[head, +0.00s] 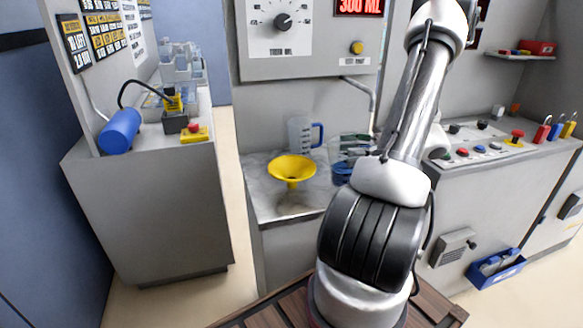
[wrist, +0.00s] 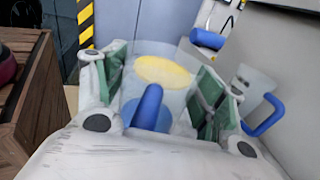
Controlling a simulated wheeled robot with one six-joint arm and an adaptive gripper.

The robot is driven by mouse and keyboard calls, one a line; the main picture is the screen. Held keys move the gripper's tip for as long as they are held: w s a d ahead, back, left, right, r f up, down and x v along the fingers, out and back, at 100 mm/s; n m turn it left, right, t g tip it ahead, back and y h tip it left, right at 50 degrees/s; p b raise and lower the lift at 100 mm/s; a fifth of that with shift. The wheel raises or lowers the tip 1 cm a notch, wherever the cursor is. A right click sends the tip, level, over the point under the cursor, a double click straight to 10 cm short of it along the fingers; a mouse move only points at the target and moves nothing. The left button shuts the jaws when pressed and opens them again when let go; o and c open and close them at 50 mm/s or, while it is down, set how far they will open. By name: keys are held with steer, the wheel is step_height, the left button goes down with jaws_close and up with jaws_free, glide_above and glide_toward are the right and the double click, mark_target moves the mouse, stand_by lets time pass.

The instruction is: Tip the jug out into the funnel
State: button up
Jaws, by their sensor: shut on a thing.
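The clear jug (head: 350,146) with blue in its lower part is partly hidden behind my arm in the head view. In the wrist view its blue handle (wrist: 148,108) stands between the green pads of my gripper (wrist: 160,84), which is shut on the jug. The yellow funnel (head: 292,169) is on the grey counter just left of the jug, and its yellow mouth (wrist: 163,71) shows beyond the handle in the wrist view. The jug is beside the funnel in the head view. I cannot tell its exact tilt, and no stream is visible.
A second clear jug (head: 301,134) with a blue handle stands behind the funnel; it also shows in the wrist view (wrist: 248,92). A panel with a dial (head: 283,21) and a red "300 ML" display (head: 359,6) is above. The counter's front left (head: 262,195) is clear.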

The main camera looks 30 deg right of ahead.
steer(key=shift+w+a+g+h, duration=0.35)
steer(key=shift+a+g+h, duration=0.05)
steer(key=shift+g+h, duration=0.2)
steer(key=shift+w+a+r+g+h, duration=0.4)
steer(key=shift+w+a+r+h, duration=0.15)
steer(key=shift+h, duration=0.25)
steer(key=shift+w+a+m+g+h, duration=0.2)
steer(key=shift+w+a+g+h, duration=0.45)
steer(key=shift+a+h, duration=0.3)
steer(key=shift+w+a+m+g+h, duration=0.2)
steer(key=shift+w+a+g+h, duration=0.45)
steer(key=shift+h, duration=0.5)
steer(key=shift+a+r, duration=0.1)
steer(key=shift+w+a+f+g+h+p, duration=0.1)
steer(key=shift+f+g+h+p, duration=0.1)
steer(key=shift+g+h, duration=0.15)
steer(key=shift+a+f+g+h+p, duration=0.1)
steer(key=shift+g+h+p, duration=0.05)
steer(key=shift+g+h, duration=0.2)
steer(key=shift+w+a+r+g+h, duration=0.25)
steer(key=shift+r+g+h, duration=0.2)
steer(key=shift+h, duration=0.2)
steer(key=shift+w+a+r+g+h, duration=0.15)
steer(key=shift+a+r+g+h, duration=0.15)
steer(key=shift+g+h, duration=0.25)
